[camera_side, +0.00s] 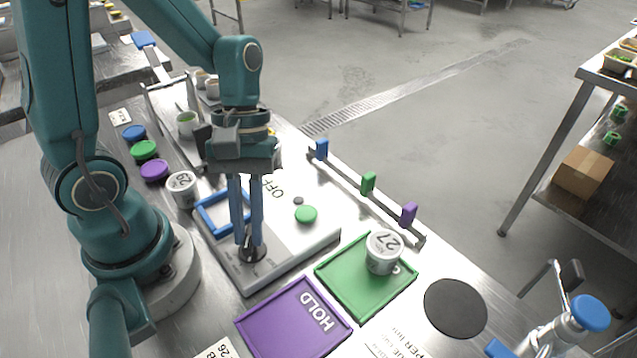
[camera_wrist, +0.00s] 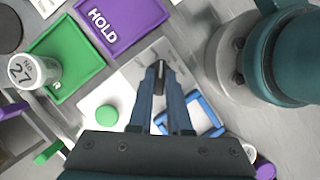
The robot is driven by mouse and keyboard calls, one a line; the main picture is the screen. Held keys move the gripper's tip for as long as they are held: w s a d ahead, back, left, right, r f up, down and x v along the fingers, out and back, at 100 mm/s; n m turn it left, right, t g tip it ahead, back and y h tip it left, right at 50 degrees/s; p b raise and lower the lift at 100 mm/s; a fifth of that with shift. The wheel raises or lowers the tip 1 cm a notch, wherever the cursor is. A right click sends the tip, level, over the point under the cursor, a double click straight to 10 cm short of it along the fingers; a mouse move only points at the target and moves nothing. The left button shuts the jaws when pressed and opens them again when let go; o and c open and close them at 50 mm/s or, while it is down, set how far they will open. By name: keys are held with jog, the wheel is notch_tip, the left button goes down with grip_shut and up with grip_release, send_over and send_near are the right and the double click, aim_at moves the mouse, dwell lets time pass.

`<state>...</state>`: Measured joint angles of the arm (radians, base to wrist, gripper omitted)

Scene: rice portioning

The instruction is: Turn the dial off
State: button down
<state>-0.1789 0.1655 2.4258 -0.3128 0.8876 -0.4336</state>
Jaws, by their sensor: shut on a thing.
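The dial (camera_side: 252,254) is a dark knob on a round base at the near end of the white panel (camera_side: 291,262). My gripper (camera_side: 247,240) points straight down over it, with its blue fingers closed on the knob. In the wrist view the fingertips of my gripper (camera_wrist: 160,90) also meet around the dark dial (camera_wrist: 159,78). The word OFF (camera_side: 278,188) is printed farther back on the panel. The fingers hide part of the dial, so I cannot tell where it points.
A green button (camera_side: 306,214) and a blue frame (camera_side: 203,214) are on the panel. A green tray (camera_side: 345,302) holds a white cup marked 27 (camera_side: 383,252). A purple HOLD tray (camera_side: 270,335) lies beside it. Another cup (camera_side: 182,190) stands left of the panel.

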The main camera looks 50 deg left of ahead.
jog(key=shift+n+h, duration=0.3)
jog(key=shift+n, duration=0.7)
jog(key=shift+t, duration=0.3)
jog(key=c, duration=0.8)
grip_release()
jog(key=shift+c, duration=0.2)
jog(key=v, duration=0.5)
jog(key=shift+r, duration=0.1)
